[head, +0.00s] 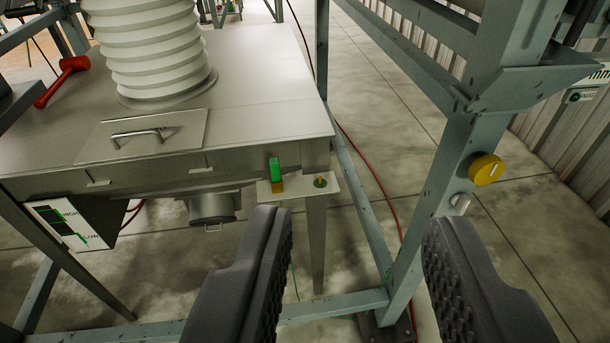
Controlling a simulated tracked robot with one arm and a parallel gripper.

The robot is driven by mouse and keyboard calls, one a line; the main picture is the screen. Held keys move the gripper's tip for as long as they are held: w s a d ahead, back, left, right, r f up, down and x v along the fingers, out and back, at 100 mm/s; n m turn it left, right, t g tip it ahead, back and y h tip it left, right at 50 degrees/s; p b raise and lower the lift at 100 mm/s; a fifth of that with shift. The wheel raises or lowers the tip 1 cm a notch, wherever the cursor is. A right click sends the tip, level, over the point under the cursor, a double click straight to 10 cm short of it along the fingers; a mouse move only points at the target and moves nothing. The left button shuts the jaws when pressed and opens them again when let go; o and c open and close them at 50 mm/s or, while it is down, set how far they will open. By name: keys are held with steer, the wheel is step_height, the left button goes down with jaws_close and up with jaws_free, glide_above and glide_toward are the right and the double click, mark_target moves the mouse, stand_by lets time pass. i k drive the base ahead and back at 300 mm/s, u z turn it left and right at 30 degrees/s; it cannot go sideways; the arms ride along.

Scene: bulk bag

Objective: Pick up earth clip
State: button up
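What looks like the earth clip (275,168) is a small green upright piece with an orange-yellow lower part. It sits at the left end of a pale bracket (299,187) on the front right corner of the metal hopper table. A thin green line, perhaps its cable, hangs below the bracket. My gripper (358,222) is open and empty, its two black ridged fingers wide apart in the foreground. The clip appears just above the left fingertip in the picture, apart from it. I cannot judge the depth between them well.
A small yellow-green stud (320,182) sits on the bracket's right end. The metal table (262,75) carries a white bellows (150,50) and a red mallet (62,80). A steel frame post with a yellow knob (486,169) stands at right. A red hose runs behind.

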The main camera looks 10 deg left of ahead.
mark_target(277, 184)
steer(key=z, duration=0.1)
steer(key=i, duration=1)
steer(key=u, duration=0.05)
